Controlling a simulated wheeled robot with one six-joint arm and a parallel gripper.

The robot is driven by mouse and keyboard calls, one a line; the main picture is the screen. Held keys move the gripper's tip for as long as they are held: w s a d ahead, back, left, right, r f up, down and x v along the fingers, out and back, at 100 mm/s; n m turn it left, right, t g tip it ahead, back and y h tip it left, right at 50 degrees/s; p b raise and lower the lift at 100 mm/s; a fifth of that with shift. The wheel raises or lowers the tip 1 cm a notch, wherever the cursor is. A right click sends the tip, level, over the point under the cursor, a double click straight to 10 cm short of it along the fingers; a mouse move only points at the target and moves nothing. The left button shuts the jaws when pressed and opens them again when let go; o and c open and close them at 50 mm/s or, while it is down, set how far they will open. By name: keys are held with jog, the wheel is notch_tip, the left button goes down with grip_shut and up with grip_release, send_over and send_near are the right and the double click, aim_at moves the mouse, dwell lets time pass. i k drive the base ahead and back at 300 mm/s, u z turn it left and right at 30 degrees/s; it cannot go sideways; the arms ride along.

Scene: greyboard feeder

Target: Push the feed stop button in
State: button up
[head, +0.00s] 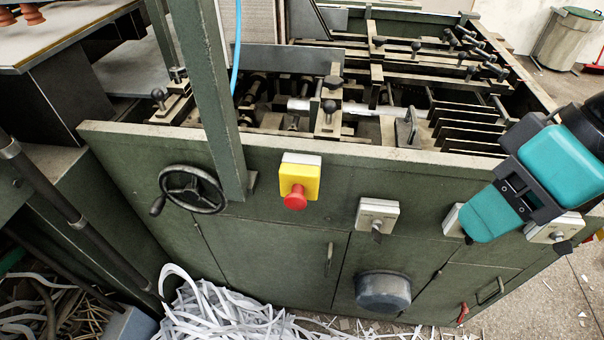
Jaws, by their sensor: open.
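The feed stop button is a red mushroom-shaped button (295,200) on a yellow box (299,177) with a pale top, fixed to the green front panel of the machine, left of the picture's middle. My gripper (488,215), in teal and black, hangs at the right in front of the same panel. It is well to the right of the red button and apart from it. It is open, and I see nothing held in it. Its fingertips are hard to make out from this angle. It partly covers a small pale switch box behind it.
A grey switch box (377,215) sits on the panel between the button and my gripper. A black handwheel (192,190) and a green upright post (207,95) stand left of the button. A round dark housing (383,291) juts out below. Paper strips (225,315) lie on the floor.

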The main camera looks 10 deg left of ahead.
aim_at(296, 200)
jog(key=k, duration=1.65)
jog(key=u, duration=1.85)
jog(key=i, duration=1.05)
jog(key=z, duration=2)
